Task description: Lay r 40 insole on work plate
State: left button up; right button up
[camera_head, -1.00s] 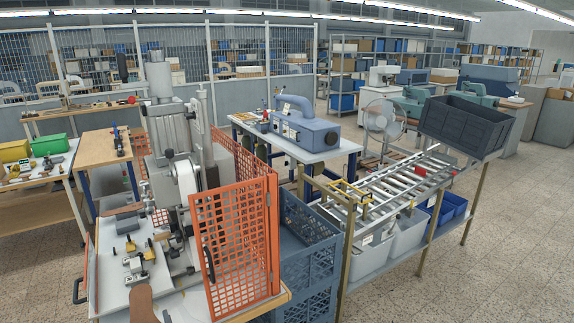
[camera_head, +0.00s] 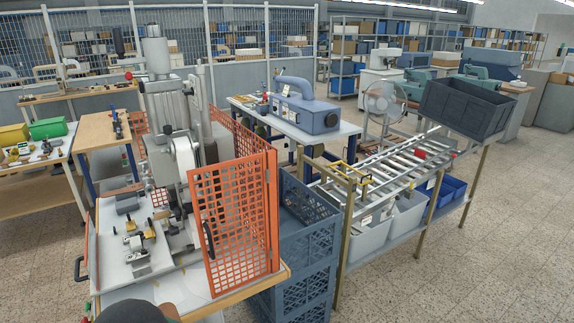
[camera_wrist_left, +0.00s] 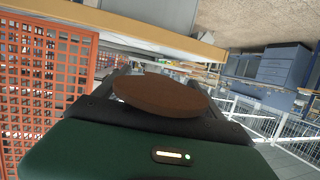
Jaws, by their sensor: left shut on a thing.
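A brown r 40 insole (camera_wrist_left: 160,95) is held in my left gripper (camera_wrist_left: 158,78), seen in the left wrist view beyond the dark green gripper body. In the head view, a dark rounded part of my left arm (camera_head: 130,312) shows at the bottom edge, in front of the press. The white work plate (camera_head: 118,270) lies at the front of the stamping press, with small clamps (camera_head: 138,243) on it. The insole is apart from the plate as far as I can see. My right gripper is not in view.
An orange mesh guard (camera_head: 232,222) stands right of the plate. Blue-grey crates (camera_head: 305,243) and a roller conveyor (camera_head: 385,170) with a dark bin (camera_head: 460,105) are farther right. A side table (camera_head: 40,160) with green and yellow boxes is at left.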

pick_arm(q)
jog(key=s+d+f+n, duration=0.1)
jog(key=s+d+f, duration=0.2)
jog(key=s+f, duration=0.1)
jog(key=shift+s+d+f+g+y+b, duration=0.15)
jog(key=shift+d+f+g+y+b, duration=0.25)
jog(key=shift+f, duration=0.35)
jog(key=shift+n+g+y, duration=0.4)
jog(key=s, duration=0.1)
jog(key=s+d+f, duration=0.1)
jog(key=s, duration=0.2)
jog(key=shift+s+d+f, duration=0.15)
jog(key=shift+d+f, duration=0.2)
jog(key=shift+f, duration=0.05)
